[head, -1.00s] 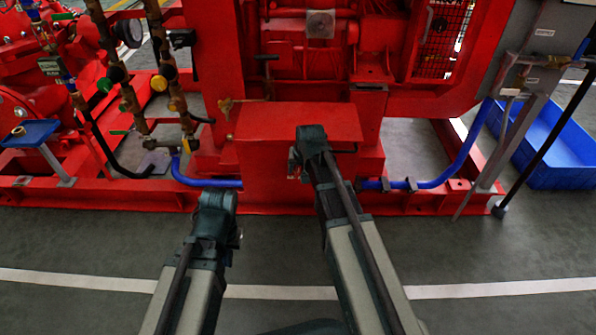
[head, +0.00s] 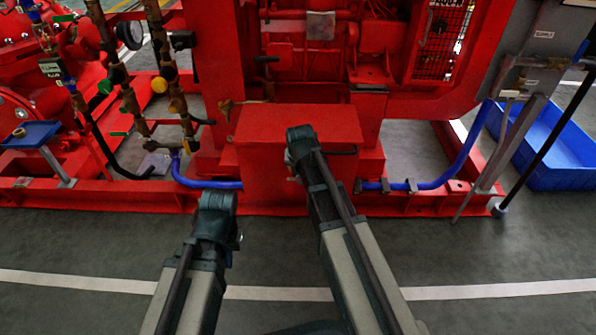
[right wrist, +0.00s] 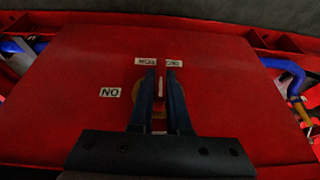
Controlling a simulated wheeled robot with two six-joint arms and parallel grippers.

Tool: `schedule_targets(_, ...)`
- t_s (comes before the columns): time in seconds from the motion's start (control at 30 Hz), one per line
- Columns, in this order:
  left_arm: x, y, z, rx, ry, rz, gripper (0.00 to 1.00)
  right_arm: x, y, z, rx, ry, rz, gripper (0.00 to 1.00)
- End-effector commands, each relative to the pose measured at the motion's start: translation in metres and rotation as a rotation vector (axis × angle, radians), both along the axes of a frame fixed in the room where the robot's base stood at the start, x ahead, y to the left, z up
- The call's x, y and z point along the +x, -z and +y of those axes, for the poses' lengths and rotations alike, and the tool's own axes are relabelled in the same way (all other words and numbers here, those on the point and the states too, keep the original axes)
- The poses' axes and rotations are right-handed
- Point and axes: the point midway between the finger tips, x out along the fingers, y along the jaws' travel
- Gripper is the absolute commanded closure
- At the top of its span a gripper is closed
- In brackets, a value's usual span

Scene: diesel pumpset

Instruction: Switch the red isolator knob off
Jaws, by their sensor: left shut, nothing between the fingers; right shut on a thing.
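In the right wrist view, the two dark fingers of my right gripper (right wrist: 161,72) are closed on the red isolator knob (right wrist: 160,88), a narrow red grip between them. A yellow plate (right wrist: 140,92) shows behind the fingers. The knob's grip runs up and down the picture, its far end towards white labels (right wrist: 146,61) at the fingertips, too small to read surely. Another label (right wrist: 110,92), reading "NO" in this view, sits to the left. In the head view my right arm hides the knob. My left gripper (head: 236,239) is low beside my left arm, mostly hidden, away from the box.
The knob is on the red box (head: 300,122) of the pumpset. Blue hoses (head: 440,178) run low on either side. A blue crate (head: 560,145) stands at the right, and brass valves and pipes (head: 125,95) stand at the left. The floor in front is clear.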

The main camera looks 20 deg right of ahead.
Motion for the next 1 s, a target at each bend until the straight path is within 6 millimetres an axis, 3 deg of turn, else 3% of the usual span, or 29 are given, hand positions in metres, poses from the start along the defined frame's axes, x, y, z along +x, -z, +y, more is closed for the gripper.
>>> schedule_targets(0.07,0.000,0.000,0.000,0.000,0.000,0.000,1.00,0.000,0.000,0.000,0.002,0.000,0.002,1.00)
schedule_targets(0.1,0.000,0.000,0.000,0.000,0.000,0.000,1.00,0.000,0.000,0.000,0.002,0.000,0.002,0.78)
schedule_targets(0.23,0.000,0.000,0.000,0.000,0.000,0.000,1.00,0.000,0.000,0.000,0.002,0.001,0.001,0.55)
schedule_targets(0.67,0.000,-0.004,0.000,0.000,0.000,0.000,1.00,-0.002,-0.004,0.000,0.001,0.000,0.001,0.55)
schedule_targets(1.0,-0.001,-0.038,0.000,0.001,0.000,0.002,1.00,-0.014,-0.038,0.003,0.001,0.000,0.001,0.55)
